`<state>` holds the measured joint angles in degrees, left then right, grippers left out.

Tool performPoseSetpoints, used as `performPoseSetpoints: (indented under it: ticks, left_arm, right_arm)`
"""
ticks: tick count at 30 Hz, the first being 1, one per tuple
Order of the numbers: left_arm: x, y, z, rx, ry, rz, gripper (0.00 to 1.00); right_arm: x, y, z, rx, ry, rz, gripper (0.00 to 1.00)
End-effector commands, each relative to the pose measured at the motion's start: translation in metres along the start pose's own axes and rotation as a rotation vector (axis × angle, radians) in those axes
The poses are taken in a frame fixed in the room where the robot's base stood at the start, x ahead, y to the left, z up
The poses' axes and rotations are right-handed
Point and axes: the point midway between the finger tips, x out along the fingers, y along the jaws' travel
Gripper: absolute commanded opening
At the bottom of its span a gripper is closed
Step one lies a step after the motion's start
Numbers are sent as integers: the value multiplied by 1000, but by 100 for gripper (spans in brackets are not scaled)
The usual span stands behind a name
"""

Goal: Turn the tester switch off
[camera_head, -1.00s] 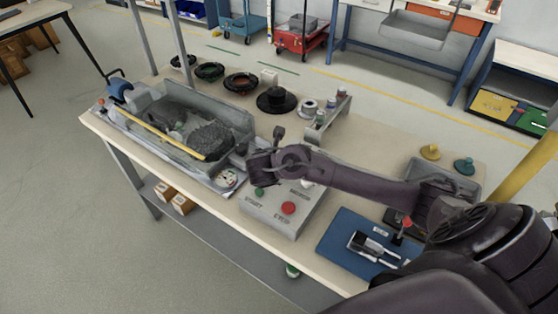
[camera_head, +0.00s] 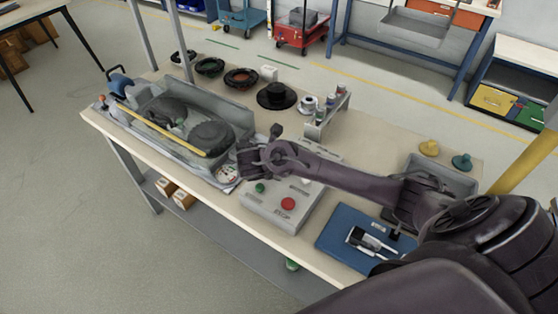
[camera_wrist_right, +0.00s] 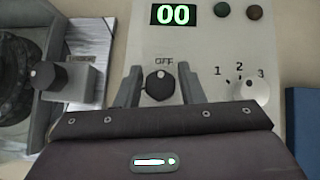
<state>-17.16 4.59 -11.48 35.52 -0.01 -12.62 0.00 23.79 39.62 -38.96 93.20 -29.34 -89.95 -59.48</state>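In the right wrist view the tester panel (camera_wrist_right: 205,48) is light grey, with a lit green "00" display (camera_wrist_right: 173,14). Its dark round switch knob (camera_wrist_right: 159,85) sits under the label OFF, with a white mark at its top, towards that label. My right gripper (camera_wrist_right: 160,92) has one finger on each side of this knob, with visible gaps between. A second knob (camera_wrist_right: 240,90) with marks 1, 2, 3 is to the right. In the head view my right gripper (camera_head: 250,158) is over the table and the arm hides much of the panel. My left gripper is not seen.
A grey box with a green and a red button (camera_head: 288,204) lies below the arm. A clear tray (camera_head: 240,113) stands left of the gripper. A blue mat (camera_head: 335,238) is at the right. Reels and a small rack (camera_head: 328,115) stand behind.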

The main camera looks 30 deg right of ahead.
Motion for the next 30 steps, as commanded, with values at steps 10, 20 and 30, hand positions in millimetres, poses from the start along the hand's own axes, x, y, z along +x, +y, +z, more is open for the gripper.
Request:
performPoseSetpoints:
  ticks: [10,20,30]
  left_arm:
    - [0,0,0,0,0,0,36]
    - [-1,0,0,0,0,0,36]
    - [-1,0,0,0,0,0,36]
  right_arm:
    - [0,0,0,-2,0,0,51]
    - [-38,1,-2,-1,4,4,51]
    - [-77,0,0,-1,1,0,51]
